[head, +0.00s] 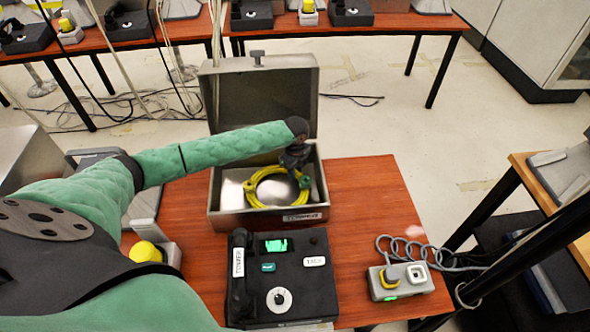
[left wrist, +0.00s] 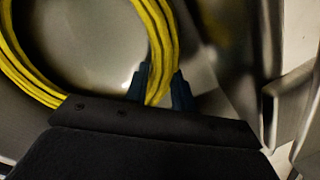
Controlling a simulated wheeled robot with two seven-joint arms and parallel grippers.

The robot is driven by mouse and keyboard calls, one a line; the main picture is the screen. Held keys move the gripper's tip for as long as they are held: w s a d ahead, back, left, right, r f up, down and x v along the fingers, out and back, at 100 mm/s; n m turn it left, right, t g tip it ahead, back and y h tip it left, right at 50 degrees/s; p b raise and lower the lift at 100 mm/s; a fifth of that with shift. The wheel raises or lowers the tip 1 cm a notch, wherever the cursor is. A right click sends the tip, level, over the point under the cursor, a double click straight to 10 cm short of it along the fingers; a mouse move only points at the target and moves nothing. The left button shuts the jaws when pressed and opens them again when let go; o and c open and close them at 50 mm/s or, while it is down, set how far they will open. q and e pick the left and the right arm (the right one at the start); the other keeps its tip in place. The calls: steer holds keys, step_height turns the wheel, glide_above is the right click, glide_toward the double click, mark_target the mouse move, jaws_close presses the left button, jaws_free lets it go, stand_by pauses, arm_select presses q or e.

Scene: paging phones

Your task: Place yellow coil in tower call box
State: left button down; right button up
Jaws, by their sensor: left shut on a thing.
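The yellow coil (head: 252,189) is a ring of cable inside the open grey metal tower call box (head: 241,217), whose front carries a "TOWER" label. The box's lid (head: 260,100) stands up at the back. My left gripper (head: 303,178) reaches in over the box's right side and is shut on the coil's right edge. In the left wrist view the coil (left wrist: 160,40) passes between the two dark fingertips (left wrist: 160,90), with the grey box interior behind it. I cannot tell whether the coil touches the box floor. My right gripper is not in view.
A black "TOWER" phone unit (head: 300,290) sits in front of the box. A grey device (head: 402,282) with a yellow knob and coiled cord lies to the right. Another yellow knob (head: 146,251) is at the left. The red-brown table (head: 370,195) is clear right of the box.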

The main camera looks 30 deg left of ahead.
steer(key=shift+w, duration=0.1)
arm_select(q)
steer(key=c, duration=1.2)
jaws_free()
steer(key=shift+f, duration=0.1)
steer(key=shift+o, duration=0.2)
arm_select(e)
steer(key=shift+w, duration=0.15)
arm_select(q)
steer(key=shift+r, duration=0.3)
step_height(320, 180, up, 4)
steer(key=shift+f+b, duration=0.15)
steer(key=shift+b, duration=0.75)
step_height(320, 180, up, 8)
steer(key=b, duration=0.2)
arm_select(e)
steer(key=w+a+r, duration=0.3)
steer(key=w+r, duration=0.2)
arm_select(q)
steer(key=shift+f, duration=0.1)
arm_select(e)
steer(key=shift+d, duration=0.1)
